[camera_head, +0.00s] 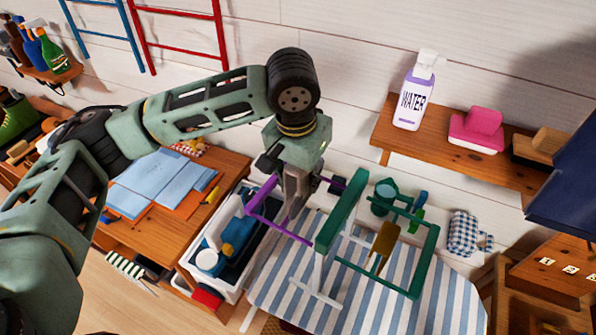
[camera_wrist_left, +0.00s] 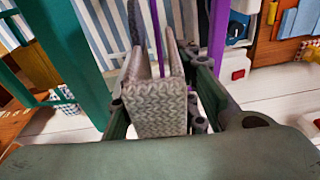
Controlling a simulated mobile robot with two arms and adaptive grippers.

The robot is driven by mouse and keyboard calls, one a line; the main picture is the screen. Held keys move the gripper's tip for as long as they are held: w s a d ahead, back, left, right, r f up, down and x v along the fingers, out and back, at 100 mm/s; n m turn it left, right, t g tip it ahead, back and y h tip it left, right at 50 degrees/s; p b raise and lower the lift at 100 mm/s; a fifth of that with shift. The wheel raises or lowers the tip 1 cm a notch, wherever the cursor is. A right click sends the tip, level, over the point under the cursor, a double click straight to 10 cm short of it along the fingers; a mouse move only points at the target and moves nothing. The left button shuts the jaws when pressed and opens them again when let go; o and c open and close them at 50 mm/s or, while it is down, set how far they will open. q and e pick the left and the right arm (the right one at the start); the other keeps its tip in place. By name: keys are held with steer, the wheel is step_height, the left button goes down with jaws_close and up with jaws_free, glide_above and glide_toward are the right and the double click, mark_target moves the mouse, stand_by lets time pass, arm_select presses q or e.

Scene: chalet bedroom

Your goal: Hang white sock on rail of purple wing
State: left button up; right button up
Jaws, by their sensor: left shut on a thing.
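My left gripper (camera_head: 292,212) comes down over the drying rack at its purple wing (camera_head: 290,234). It is shut on a pale grey-white knitted sock (camera_wrist_left: 160,103), held between the fingers in the left wrist view. In that view the sock looks folded, with two flaps, and a thin purple bar (camera_wrist_left: 157,38) shows between them. A thicker purple bar (camera_wrist_left: 218,38) runs beside the gripper. In the head view the sock is mostly hidden by the gripper; I cannot tell whether it touches the rail. My right gripper is not in view.
The rack's green wing (camera_head: 428,262) stands right of the purple one, with a brown item (camera_head: 384,241) on it. A striped board (camera_head: 450,300) lies below. A white bin (camera_head: 222,282) stands left.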

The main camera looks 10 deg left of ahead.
arm_select(q)
steer(key=shift+a+f, duration=0.1)
steer(key=shift+f, duration=0.7)
steer(key=shift+f+b, duration=0.5)
steer(key=shift+f, duration=1.2)
step_height(320, 180, down, 6)
steer(key=b, duration=0.1)
steer(key=o, duration=1.1)
